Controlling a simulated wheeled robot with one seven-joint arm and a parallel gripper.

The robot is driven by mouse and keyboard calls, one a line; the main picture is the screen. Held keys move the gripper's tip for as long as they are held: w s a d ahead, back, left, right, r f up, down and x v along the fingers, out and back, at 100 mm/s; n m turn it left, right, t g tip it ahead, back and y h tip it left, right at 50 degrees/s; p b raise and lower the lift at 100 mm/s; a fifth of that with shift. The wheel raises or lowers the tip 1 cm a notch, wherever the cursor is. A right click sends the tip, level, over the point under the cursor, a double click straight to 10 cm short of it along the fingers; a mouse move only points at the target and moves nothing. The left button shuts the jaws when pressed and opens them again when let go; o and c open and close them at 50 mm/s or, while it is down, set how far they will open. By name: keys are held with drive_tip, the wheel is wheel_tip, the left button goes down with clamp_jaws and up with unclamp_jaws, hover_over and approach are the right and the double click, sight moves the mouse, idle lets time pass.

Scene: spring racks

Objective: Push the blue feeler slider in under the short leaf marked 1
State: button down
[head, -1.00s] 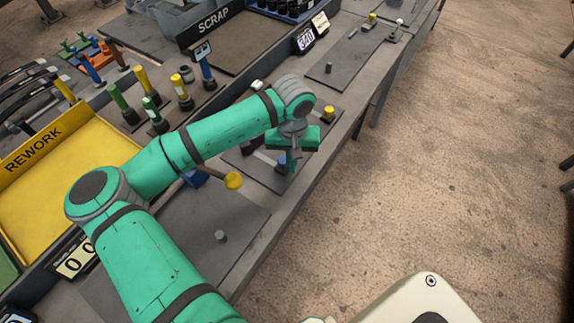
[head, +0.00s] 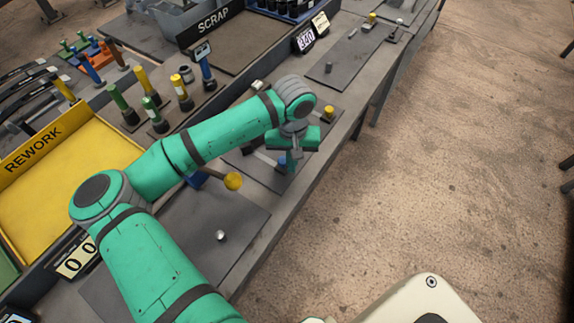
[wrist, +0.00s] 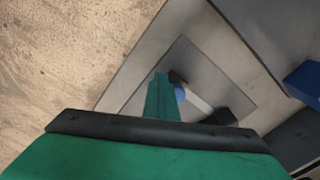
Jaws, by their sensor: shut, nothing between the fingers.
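The blue feeler slider (head: 282,161) shows as a small blue piece on the grey plate at the bench's front edge, partly hidden by my gripper. In the wrist view the blue piece (wrist: 180,94) is right beside my fingertips. A pale short leaf (wrist: 199,104) runs from near the blue piece to a dark clamp block (wrist: 220,117); its mark cannot be read. My gripper (head: 293,160) is shut and empty, pointing down at the plate. It also shows in the wrist view (wrist: 161,80). I cannot tell whether it touches the slider.
A yellow ball-ended lever (head: 233,182) stands left of the plate. A yellow knob (head: 328,112) is behind my gripper. The yellow REWORK tray (head: 60,165) and several coloured-handled tools are at left. The floor at right is clear.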

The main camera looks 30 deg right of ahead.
wheel_tip(320, 180, up, 7)
idle(1.2)
idle(0.3)
